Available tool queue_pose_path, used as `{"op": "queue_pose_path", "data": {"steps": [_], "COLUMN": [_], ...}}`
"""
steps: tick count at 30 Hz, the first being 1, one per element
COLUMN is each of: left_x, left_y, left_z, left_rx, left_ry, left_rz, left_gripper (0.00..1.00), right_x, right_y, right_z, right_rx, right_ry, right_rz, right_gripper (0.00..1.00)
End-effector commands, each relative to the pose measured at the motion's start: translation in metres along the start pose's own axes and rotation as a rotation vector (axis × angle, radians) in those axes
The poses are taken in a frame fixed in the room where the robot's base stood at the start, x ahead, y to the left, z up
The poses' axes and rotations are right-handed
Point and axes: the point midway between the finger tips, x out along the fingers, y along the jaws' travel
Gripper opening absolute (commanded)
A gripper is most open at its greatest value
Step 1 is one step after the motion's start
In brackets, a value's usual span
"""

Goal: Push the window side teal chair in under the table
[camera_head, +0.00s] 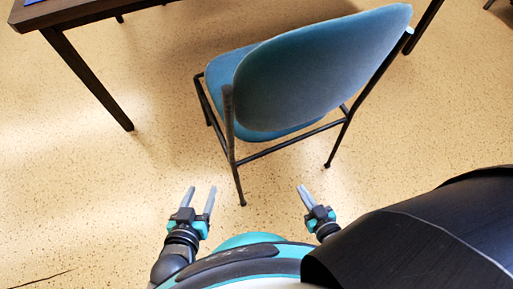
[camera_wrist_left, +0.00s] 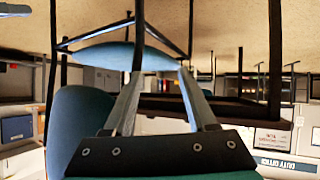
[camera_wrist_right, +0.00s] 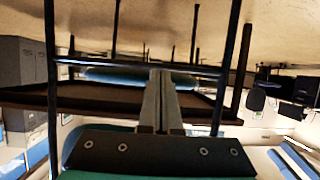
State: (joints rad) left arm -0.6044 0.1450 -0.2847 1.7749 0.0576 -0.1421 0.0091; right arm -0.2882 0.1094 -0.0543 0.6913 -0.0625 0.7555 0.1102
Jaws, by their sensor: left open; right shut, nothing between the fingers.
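A teal chair (camera_head: 322,70) with black metal legs stands on the floor, its backrest towards me. Its seat (camera_head: 222,75) is on the far side, partly hidden by the backrest, and shows upside down in the left wrist view (camera_wrist_left: 115,56) and right wrist view (camera_wrist_right: 125,78). The dark table (camera_head: 75,12) is at the top left; the seat is out from under the visible part. My left gripper (camera_head: 202,189) is open and empty, short of the chair's near leg. My right gripper (camera_head: 302,188) is shut and empty, below the backrest. Neither visibly touches the chair.
A table leg (camera_head: 88,80) reaches the floor left of the chair. Another dark leg (camera_head: 425,25) stands at the top right, near the backrest. The speckled floor (camera_head: 85,180) is clear at the left. Office furniture fills the wrist view backgrounds.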

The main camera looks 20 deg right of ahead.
Motion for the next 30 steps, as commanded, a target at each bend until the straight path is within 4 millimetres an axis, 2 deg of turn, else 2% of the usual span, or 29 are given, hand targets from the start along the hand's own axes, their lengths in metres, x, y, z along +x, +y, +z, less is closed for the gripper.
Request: {"op": "queue_pose_path", "data": {"steps": [1, 4, 9, 13, 20, 23, 30], "left_x": [0.006, 0.004, -0.007, -0.016, -0.022, -0.023, -0.03], "left_y": [0.003, 0.011, 0.02, 0.024, 0.027, 0.028, 0.034], "left_z": [-0.003, -0.027, -0.061, -0.078, -0.088, -0.088, -0.091], "left_rx": [-0.005, -0.016, -0.036, -0.046, -0.053, -0.055, -0.081], "left_ry": [0.053, 0.15, 0.281, 0.342, 0.376, 0.388, 0.493], "left_rz": [0.012, 0.033, 0.061, 0.073, 0.081, 0.083, 0.102], "left_gripper": [0.57, 0.57, 0.57, 0.57, 0.57, 0.57, 0.57], "right_x": [0.011, 0.02, 0.027, 0.027, 0.037, 0.054, 0.107], "right_y": [0.002, 0.007, 0.011, 0.013, 0.013, 0.013, 0.012], "right_z": [0.01, 0.006, -0.001, -0.006, -0.016, -0.024, -0.047], "right_rx": [0.002, 0.006, 0.008, 0.009, 0.009, 0.01, 0.011], "right_ry": [0.056, 0.171, 0.324, 0.393, 0.428, 0.429, 0.427], "right_rz": [0.0, -0.002, -0.009, -0.014, -0.017, -0.017, -0.016], "right_gripper": [0.0, 0.0, 0.0, 0.0, 0.0, 0.0, 0.0]}}
